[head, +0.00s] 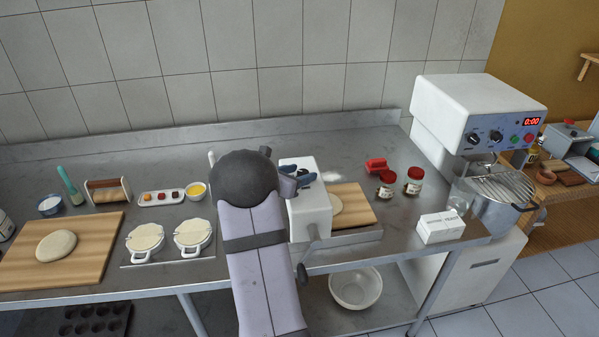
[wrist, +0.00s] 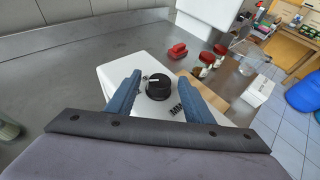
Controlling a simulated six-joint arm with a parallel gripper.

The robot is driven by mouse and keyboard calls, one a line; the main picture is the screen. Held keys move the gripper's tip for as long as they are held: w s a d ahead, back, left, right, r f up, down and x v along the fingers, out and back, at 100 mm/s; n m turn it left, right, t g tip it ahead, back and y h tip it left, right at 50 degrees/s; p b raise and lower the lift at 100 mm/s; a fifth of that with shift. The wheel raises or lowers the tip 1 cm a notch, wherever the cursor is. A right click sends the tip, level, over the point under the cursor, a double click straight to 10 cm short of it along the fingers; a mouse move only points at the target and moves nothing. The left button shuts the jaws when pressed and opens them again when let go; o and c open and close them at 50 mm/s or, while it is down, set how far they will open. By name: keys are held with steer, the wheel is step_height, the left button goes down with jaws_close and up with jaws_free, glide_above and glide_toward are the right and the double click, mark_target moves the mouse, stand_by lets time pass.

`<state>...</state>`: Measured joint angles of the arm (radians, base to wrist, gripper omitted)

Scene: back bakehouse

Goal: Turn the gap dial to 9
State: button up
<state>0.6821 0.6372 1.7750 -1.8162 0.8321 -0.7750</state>
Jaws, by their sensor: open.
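The gap dial (wrist: 159,88) is a round black knob with a white mark, on top of a white machine housing (wrist: 115,76). In the wrist view the mark points left; the printed numbers beside it are too small to read. My gripper (wrist: 160,75) is open, with one blue finger on each side of the dial and a gap visible on both sides. In the head view my arm comes over the housing (head: 313,215) from the left and the blue fingers mostly hide the dial.
A wooden board (head: 362,206) with dough lies right of the housing. Two red-lidded jars (head: 413,181) and a red object (head: 376,165) stand beyond it. A white carton (head: 440,228) and a large mixer (head: 462,125) are further right. Dough boards and moulds lie left.

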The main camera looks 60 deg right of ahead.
steer(key=c, duration=1)
steer(key=shift+c, duration=0.2)
steer(key=shift+w+m+g+p, duration=0.1)
steer(key=shift+m+g+p, duration=0.2)
steer(key=shift+m+g, duration=0.15)
steer(key=shift+w+m+g+p, duration=0.2)
steer(key=shift+m+g+p, duration=0.3)
steer(key=shift+m+g, duration=0.65)
steer(key=shift+w+d+m+g+y, duration=0.1)
steer(key=shift+w+m+g+y, duration=0.1)
steer(key=shift+m+g+y, duration=0.95)
steer(key=shift+d+m+g, duration=0.1)
steer(key=shift+m+g, duration=0.95)
steer(key=shift+g, duration=0.3)
steer(key=o, duration=1)
